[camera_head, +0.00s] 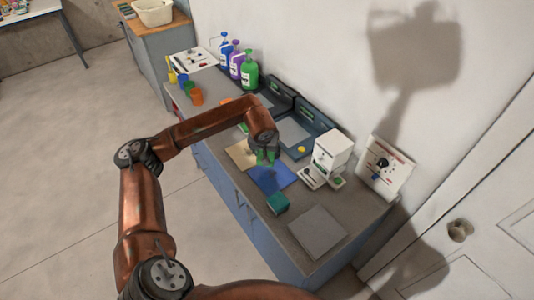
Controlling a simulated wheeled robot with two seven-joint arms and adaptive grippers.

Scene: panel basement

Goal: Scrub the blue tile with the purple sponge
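The blue tile (285,172) lies flat on the grey worktop, between a tan tile (237,151) and a grey tile (317,232). My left gripper (265,158) is over the far-left part of the blue tile, pointing down, with green at its tips. It is too small to tell whether the fingers are open or shut, or whether they hold something. A dark patch, perhaps a shadow, lies on the tile below it. I see no clearly purple sponge. A teal block (278,203) sits at the blue tile's near edge. My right gripper is not in view.
A white dispenser-like box (331,151) and a white panel (385,167) stand right of the tile. Dark trays (307,130) line the wall. Bottles (249,73) and coloured cups (196,97) stand farther back. The floor at left is clear.

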